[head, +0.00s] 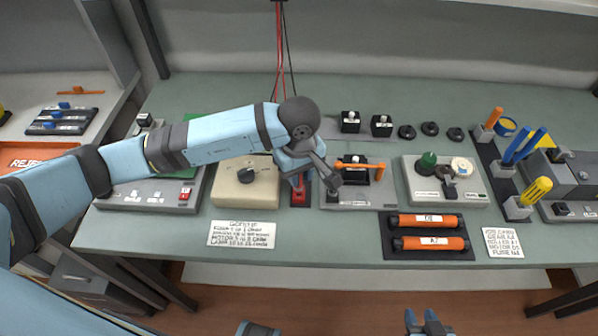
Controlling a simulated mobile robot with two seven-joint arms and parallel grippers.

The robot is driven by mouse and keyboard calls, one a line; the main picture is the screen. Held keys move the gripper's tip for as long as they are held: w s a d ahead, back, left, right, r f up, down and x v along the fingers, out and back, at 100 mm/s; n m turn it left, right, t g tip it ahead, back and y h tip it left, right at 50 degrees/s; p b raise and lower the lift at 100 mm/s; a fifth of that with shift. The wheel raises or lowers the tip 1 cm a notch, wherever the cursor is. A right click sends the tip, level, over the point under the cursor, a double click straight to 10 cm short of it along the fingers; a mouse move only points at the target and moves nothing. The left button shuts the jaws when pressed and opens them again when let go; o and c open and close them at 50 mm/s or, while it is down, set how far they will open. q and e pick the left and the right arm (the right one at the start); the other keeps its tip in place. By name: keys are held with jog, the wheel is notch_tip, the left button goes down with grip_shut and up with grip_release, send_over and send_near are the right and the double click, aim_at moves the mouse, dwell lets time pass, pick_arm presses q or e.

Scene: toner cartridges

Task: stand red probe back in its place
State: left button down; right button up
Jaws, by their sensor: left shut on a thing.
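My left gripper (322,176) reaches in from the left over the middle of the bench, above a narrow dark stand with a red part (299,194). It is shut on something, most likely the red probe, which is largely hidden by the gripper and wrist. I cannot tell whether the probe touches the stand. Red and black leads (280,50) hang from above and run down behind my wrist. My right gripper (424,322) is at the bottom edge, in front of the bench, with its fingers apart and empty.
Left of the gripper is a beige box with a black knob (238,190). Right of it is a grey unit with an orange lever (362,166). Orange cartridges (430,243) lie in a dark tray at the front. Upright tools (515,150) stand at the right.

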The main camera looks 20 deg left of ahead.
pick_arm(q)
jog(key=shift+f, duration=0.35)
pick_arm(e)
jog(key=shift+f, duration=0.35)
pick_arm(q)
jog(key=shift+b, duration=0.55)
pick_arm(e)
jog(key=shift+f, duration=0.3)
